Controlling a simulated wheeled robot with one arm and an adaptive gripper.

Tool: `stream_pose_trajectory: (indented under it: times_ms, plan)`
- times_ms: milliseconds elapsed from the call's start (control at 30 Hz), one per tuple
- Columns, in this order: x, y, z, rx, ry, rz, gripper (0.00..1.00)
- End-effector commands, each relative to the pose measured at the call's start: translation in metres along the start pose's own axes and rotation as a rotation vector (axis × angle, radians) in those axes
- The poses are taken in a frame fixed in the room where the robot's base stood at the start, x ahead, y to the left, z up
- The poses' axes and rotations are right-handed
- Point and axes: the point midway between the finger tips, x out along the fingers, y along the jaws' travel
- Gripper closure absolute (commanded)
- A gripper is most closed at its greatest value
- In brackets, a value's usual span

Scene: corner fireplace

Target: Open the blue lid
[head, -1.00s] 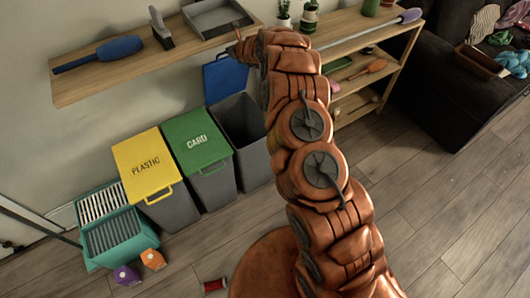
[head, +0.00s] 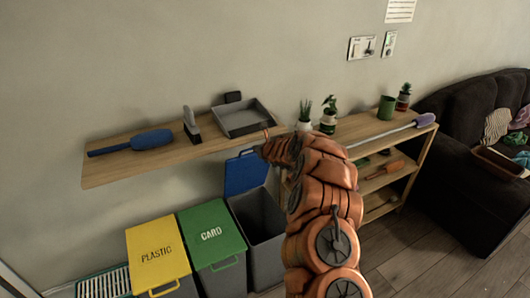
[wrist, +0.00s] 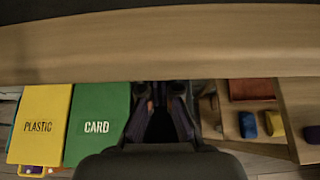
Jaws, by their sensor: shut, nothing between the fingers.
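The blue lid (head: 246,171) stands raised and tilted back at the rear of the grey bin (head: 262,228), against the wall below the shelf. The bin's top is open and its inside is dark. My gripper (wrist: 163,98) is shut and empty. It shows dark in the wrist view, over the dark area right of the green lid, and its fingertips are hard to make out. In the head view the end of my arm is beside the shelf's front edge, above and right of the blue lid. The arm hides part of the bin's right side.
A wooden wall shelf (head: 110,174) runs above the bins and crosses the wrist view closely. The yellow PLASTIC lid (head: 157,250) and green CARD lid (head: 211,233) are shut, left of the open bin. A shelf unit (head: 398,168) stands to the right.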

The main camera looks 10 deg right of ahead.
Motion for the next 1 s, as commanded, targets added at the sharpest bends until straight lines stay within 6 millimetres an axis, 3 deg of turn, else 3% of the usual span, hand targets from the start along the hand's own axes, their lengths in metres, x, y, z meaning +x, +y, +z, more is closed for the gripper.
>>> stream_pose_trajectory:
  times_ms: [500, 1000]
  plan:
    - [-0.045, 0.001, 0.002, 0.003, -0.004, 0.003, 1.00]
    - [-0.076, 0.001, 0.000, 0.003, -0.001, 0.003, 1.00]
